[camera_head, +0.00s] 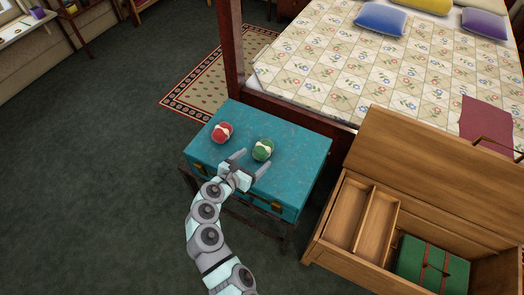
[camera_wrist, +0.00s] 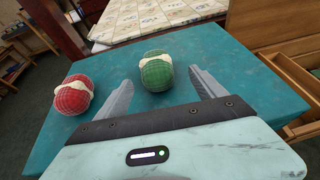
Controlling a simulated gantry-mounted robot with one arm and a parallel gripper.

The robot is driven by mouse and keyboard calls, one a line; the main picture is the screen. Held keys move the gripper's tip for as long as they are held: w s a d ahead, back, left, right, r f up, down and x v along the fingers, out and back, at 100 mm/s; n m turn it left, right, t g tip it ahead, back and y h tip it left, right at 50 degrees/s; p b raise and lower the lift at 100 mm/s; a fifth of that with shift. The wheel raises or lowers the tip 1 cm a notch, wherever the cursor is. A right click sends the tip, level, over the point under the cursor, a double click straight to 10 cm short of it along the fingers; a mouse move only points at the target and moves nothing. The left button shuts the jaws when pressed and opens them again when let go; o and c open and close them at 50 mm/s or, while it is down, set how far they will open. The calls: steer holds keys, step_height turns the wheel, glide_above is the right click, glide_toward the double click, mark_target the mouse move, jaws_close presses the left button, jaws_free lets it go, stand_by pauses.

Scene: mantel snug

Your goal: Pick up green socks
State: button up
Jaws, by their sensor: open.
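The green socks (camera_head: 263,150), a rolled ball with a pale band, lie on top of the teal trunk (camera_head: 300,150). The red socks (camera_head: 222,132), a similar ball, lie to their left on the same trunk. My gripper (camera_head: 251,163) is open and empty at the near side of the green socks. In the wrist view the green socks (camera_wrist: 155,71) sit ahead of and between the spread fingertips of my gripper (camera_wrist: 160,78). The red socks (camera_wrist: 73,95) lie outside the left finger. Whether a finger touches the green socks is unclear.
An open wooden chest (camera_head: 335,248) with compartments and a green box (camera_head: 432,263) stands right of the trunk. A bed (camera_head: 345,60) with a dark wooden post (camera_head: 233,50) is behind. The trunk top is otherwise clear.

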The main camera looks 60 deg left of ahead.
mark_target(257, 156)
steer(key=x, duration=0.4)
steer(key=shift+w+a+b, duration=0.2)
steer(key=shift+b, duration=0.1)
steer(key=shift+w+a+f, duration=0.2)
steer(key=shift+w+f, duration=0.15)
steer(key=x, duration=0.2)
steer(key=b+x, duration=0.1)
steer(key=x, duration=0.1)
steer(key=shift+a+r, duration=0.15)
steer(key=shift+a, duration=0.25)
steer(key=c, duration=1.5)
steer(key=shift+o, duration=0.2)
